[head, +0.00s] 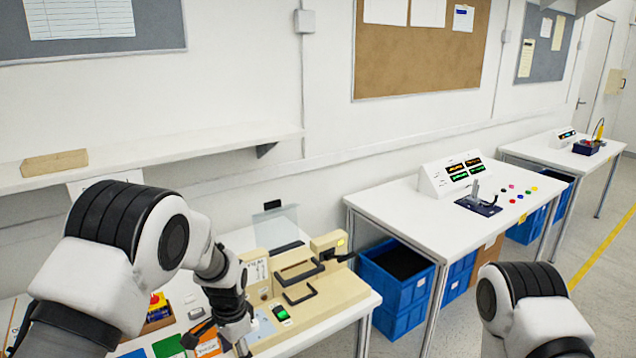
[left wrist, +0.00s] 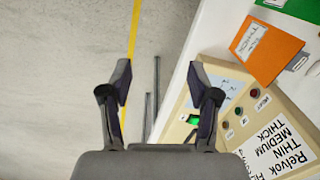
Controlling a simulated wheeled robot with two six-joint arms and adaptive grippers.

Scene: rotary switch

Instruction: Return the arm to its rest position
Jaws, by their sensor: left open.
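My left arm comes in from the left in the head view, bent, with my left gripper (head: 220,340) low in front of the beige machine (head: 345,287). In the left wrist view the left gripper (left wrist: 158,75) is open, its two fingers apart with nothing between them. The fingers overlap floor on one side and the machine's front corner on the other; the gap in depth is unclear. The machine's panel shows a green-lit switch (left wrist: 194,119), small coloured buttons and a label (left wrist: 275,145) reading THIN, MEDIUM, THICK. Of my right arm only an upper part shows; its gripper is out of view.
An orange card (left wrist: 266,50) lies beside the machine on the white table. A wall shelf (head: 200,148) with a wooden block (head: 55,163) is behind my left arm. A second table (head: 400,200) with a console (head: 452,177) stands right, blue bins (head: 396,290) under it.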

